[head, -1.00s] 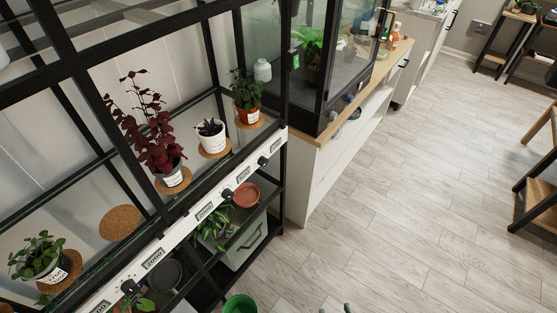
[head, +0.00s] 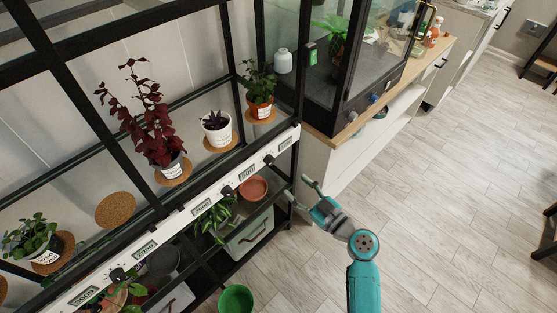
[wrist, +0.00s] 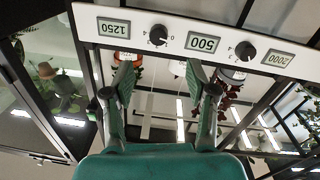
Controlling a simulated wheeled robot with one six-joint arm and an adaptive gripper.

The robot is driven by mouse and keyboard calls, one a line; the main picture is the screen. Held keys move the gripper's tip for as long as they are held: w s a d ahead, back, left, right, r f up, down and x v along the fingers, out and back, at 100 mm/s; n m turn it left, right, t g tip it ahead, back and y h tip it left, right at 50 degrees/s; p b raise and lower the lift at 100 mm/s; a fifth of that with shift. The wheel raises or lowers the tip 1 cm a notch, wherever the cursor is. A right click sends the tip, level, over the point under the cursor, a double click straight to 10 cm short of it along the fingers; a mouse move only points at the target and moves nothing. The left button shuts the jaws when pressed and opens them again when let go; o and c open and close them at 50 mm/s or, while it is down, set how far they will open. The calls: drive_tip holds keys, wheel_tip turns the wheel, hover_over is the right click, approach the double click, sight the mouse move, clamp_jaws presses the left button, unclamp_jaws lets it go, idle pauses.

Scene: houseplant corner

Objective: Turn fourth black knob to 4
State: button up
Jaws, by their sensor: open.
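A white panel (head: 190,211) with black knobs and digital displays runs along the shelf front. In the head view, a black knob (head: 269,160) is at its right end, with another knob (head: 227,192) and a farther-left knob (head: 118,275). I cannot tell the full count. My gripper (head: 298,190) is open and empty, below and right of the right-end knob, apart from the panel. The wrist view is upside down: that knob (wrist: 158,35) sits between the 1250 and 500 displays, just beyond the open fingers (wrist: 160,82). A second knob (wrist: 245,50) is to its right.
Potted plants, including a dark red one (head: 150,130), stand on the shelf above the panel. A terracotta dish (head: 253,188) and a crate (head: 248,232) sit below. A wooden-topped cabinet (head: 395,90) stands at right. A green pot (head: 236,299) is on the floor.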

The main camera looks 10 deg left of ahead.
sight(272, 163)
drive_tip(key=x, duration=1.1)
drive_tip(key=shift+w+r, duration=0.15)
drive_tip(key=shift+r, duration=0.25)
clamp_jaws()
